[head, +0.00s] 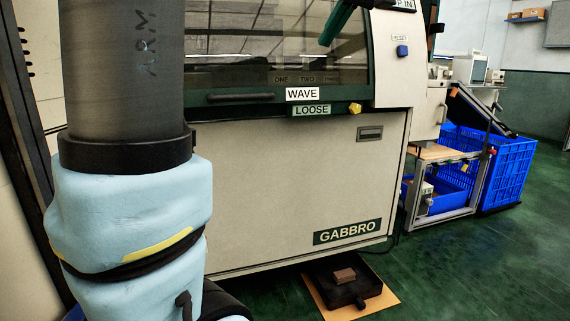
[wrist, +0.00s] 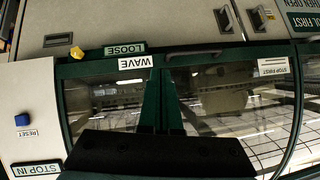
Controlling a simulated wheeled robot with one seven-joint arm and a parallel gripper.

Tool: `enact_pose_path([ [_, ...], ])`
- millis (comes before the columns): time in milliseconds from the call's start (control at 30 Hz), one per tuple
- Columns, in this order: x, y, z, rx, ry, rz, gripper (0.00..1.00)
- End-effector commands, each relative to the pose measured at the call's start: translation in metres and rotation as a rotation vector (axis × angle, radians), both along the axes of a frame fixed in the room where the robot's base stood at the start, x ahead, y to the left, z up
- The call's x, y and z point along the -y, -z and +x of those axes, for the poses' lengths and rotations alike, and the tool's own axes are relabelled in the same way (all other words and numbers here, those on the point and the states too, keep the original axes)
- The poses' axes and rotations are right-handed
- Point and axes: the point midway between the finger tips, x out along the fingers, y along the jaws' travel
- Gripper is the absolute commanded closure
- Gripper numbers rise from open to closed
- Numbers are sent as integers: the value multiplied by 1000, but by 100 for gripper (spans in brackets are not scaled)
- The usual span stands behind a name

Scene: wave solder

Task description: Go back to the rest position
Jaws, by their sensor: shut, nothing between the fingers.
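My gripper (wrist: 161,74) shows at the bottom middle of the wrist view as a dark block with two green fingers that lean together at the tips. Nothing shows between the tips. In the head view my gripper (head: 326,41) is a green shape at the top, in front of the upper right of the machine's window, with its upper part cut off. The wave solder machine (head: 270,180), marked GABBRO, stands in front of me. Its dark window (head: 245,50) carries WAVE and, below, LOOSE labels. The wrist view shows this machine front (wrist: 35,80) upside down.
A yellow knob (head: 355,108) and a blue RESET button (head: 402,50) stick out of the machine. A black tray (head: 345,296) with a brown block lies on the floor below it. Blue crates (head: 510,170) and a cart stand at right. Green floor (head: 460,270) is clear at front right.

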Motion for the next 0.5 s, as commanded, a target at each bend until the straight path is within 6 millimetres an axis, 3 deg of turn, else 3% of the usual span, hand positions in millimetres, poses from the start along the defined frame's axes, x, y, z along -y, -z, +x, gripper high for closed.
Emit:
enact_pose_path([
  [367, -16, 64, 8, -143, 83, 29, 100],
  [500, -27, 102, 8, -226, 131, 32, 100],
])
